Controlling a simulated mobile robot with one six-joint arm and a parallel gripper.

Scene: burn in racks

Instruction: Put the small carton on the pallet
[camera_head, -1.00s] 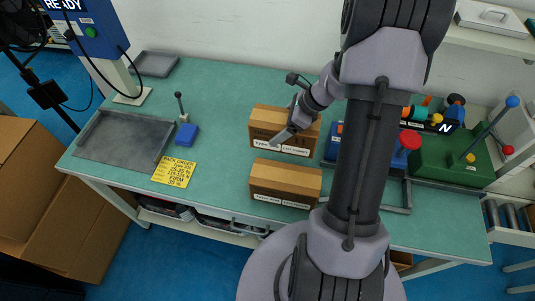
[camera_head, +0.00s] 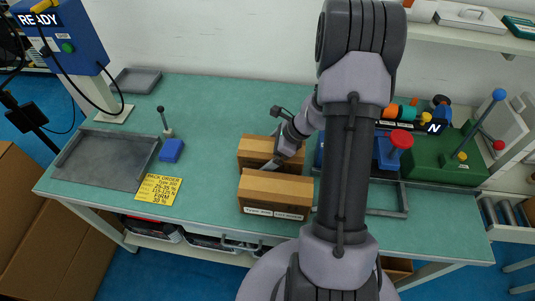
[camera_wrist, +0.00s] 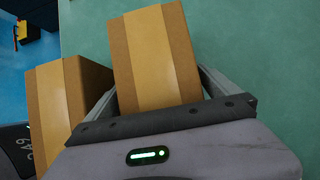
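Two brown cartons with tan tape are at the middle of the table. The far carton (camera_head: 256,146) is between my gripper's (camera_head: 277,153) fingers, also in the wrist view (camera_wrist: 155,55). The fingers press its long sides; their tips are hidden behind it. I cannot tell how high it is held. The near carton (camera_head: 275,193), with a white label, partly hides it and also shows at the left of the wrist view (camera_wrist: 62,105). The far one looks slightly smaller. A flat grey tray (camera_head: 107,158) lies empty at the left; no thing is clearly marked as the pallet.
A blue-based lever (camera_head: 171,150) and a yellow card (camera_head: 158,189) lie between tray and cartons. A small grey tray (camera_head: 137,80) is at the back. A green fixture (camera_head: 450,160) with knobs fills the right end. Bare table lies left of the cartons.

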